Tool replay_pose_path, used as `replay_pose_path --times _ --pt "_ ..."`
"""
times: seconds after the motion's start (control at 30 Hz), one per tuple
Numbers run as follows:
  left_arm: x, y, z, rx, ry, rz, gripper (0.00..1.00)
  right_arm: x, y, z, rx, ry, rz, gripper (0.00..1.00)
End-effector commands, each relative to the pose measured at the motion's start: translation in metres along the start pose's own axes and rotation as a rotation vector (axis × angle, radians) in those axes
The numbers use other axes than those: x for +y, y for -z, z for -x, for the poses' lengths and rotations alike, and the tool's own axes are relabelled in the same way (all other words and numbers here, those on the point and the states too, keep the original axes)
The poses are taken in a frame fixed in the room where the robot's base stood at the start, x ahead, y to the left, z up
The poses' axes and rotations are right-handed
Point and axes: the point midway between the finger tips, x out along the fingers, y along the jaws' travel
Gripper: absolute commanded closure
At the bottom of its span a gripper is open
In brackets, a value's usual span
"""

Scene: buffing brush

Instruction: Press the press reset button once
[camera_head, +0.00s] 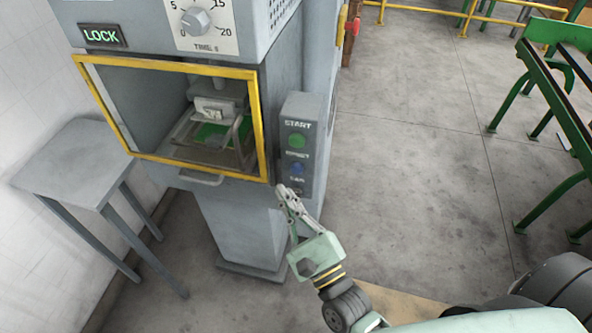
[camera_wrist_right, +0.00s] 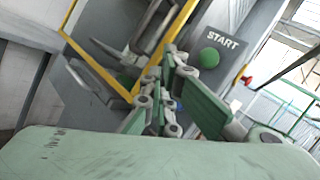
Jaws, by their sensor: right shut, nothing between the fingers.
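The grey control box (camera_head: 301,145) on the press's right side carries a green START button (camera_head: 296,141) above a blue button (camera_head: 297,169), whose label appears to read RESET. My right gripper (camera_head: 281,190) is shut and empty, its tips just below and left of the blue button. I cannot tell whether they touch the box. In the right wrist view the gripper (camera_wrist_right: 168,62) covers most of the lower box, with only a bit of blue between the fingers; the green button (camera_wrist_right: 209,58) shows clearly to its right. My left gripper is not in view.
The press (camera_head: 235,225) has a yellow-framed window (camera_head: 167,158) with a handle (camera_head: 202,180), a lit LOCK sign (camera_head: 102,36) and a time dial (camera_head: 195,20). A grey side table (camera_head: 75,160) stands left. Green rails (camera_head: 550,100) stand right, with clear floor between.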

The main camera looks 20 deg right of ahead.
Motion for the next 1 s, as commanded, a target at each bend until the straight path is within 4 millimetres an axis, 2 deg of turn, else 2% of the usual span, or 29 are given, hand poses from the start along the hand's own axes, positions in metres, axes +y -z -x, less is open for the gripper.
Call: replay_pose_path --times 0.2,0.4,1.0 --pt "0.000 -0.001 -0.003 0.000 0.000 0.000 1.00 -0.013 0.014 -0.019 -0.001 -0.001 0.001 1.00" --pt "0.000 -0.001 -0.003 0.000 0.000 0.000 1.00 -0.019 0.019 -0.027 0.000 0.000 0.000 1.00" --pt "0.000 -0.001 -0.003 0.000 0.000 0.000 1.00 -0.020 0.020 -0.028 0.001 0.000 0.000 1.00"
